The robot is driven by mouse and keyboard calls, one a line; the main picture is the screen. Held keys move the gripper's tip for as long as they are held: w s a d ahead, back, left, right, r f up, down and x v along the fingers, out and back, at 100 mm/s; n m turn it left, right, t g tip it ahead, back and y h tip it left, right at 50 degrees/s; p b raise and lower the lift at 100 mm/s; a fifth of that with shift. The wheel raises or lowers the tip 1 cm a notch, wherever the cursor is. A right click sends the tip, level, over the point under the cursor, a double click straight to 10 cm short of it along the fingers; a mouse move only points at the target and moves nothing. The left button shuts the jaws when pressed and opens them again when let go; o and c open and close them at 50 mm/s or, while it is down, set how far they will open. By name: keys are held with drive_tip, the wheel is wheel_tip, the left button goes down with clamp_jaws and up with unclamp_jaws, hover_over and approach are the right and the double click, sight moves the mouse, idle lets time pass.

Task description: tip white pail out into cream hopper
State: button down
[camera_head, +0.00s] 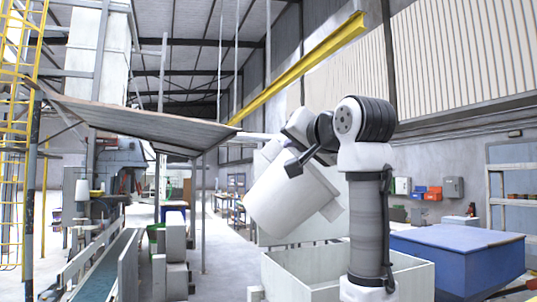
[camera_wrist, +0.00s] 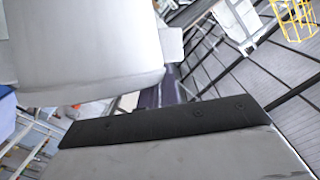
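The white pail (camera_head: 285,200) is held in the air, strongly tilted, in the middle of the head view. In the wrist view its pale wall (camera_wrist: 80,50) fills the upper left. My gripper (camera_head: 297,163) is at the pail's upper side and appears shut on it; the fingertips are partly hidden. A dark finger pad (camera_wrist: 170,124) crosses the wrist view. The cream hopper (camera_head: 408,278), an open-topped box, stands below and to the right of the pail. The pail overlaps its back left in the picture. The pail's contents and the hopper's inside floor are hidden.
A blue box (camera_head: 450,255) stands right of the hopper. A conveyor (camera_head: 100,270) and grey machine blocks (camera_head: 174,250) stand at left under a sloping canopy (camera_head: 135,122). A yellow beam (camera_head: 300,65) runs overhead. Open floor (camera_head: 225,260) lies left of the hopper.

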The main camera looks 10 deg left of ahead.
drive_tip(key=d+f+m+t+b, duration=0.3)
drive_tip(key=d+m+b, duration=0.1)
drive_tip(key=d+m, duration=0.2)
drive_tip(key=w+d+f+m+t+h+b, duration=0.1)
drive_tip(key=d+f+m+t+b, duration=0.2)
drive_tip(key=d+m, duration=0.3)
drive_tip(key=shift+d+f+m+b, duration=0.3)
drive_tip(key=shift+d+b, duration=0.2)
drive_tip(key=shift+b, duration=0.15)
